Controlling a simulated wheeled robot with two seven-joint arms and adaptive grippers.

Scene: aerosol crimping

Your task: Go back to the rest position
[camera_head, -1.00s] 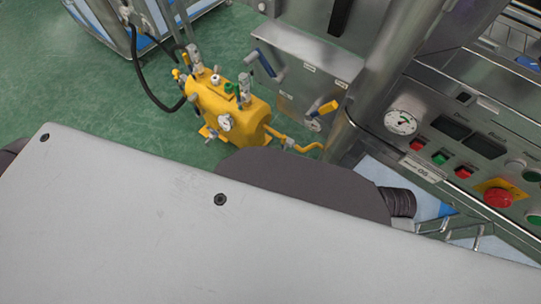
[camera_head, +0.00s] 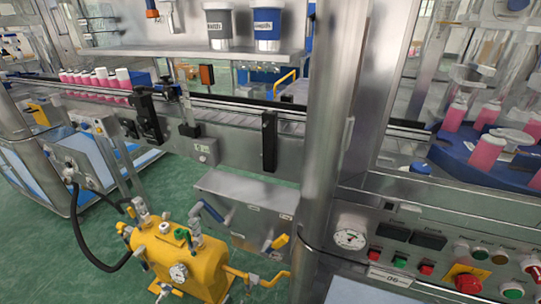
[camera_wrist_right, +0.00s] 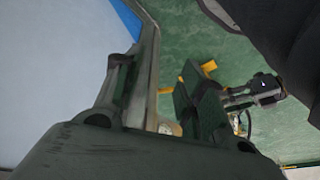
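Neither gripper shows in the head view. In the right wrist view my right gripper (camera_wrist_right: 158,85) has its two dark fingers apart, with green floor and something yellow visible between them. I see nothing held in it. The rest position itself is not marked by anything I can see. My left gripper and left arm are out of view.
A yellow tank (camera_head: 190,262) stands on the green floor at lower left. A control panel (camera_head: 425,245) with a red emergency button (camera_head: 467,283) is at lower right. A steel post (camera_head: 322,150) rises mid-view. Pink bottles (camera_head: 95,78) stand on the conveyor behind.

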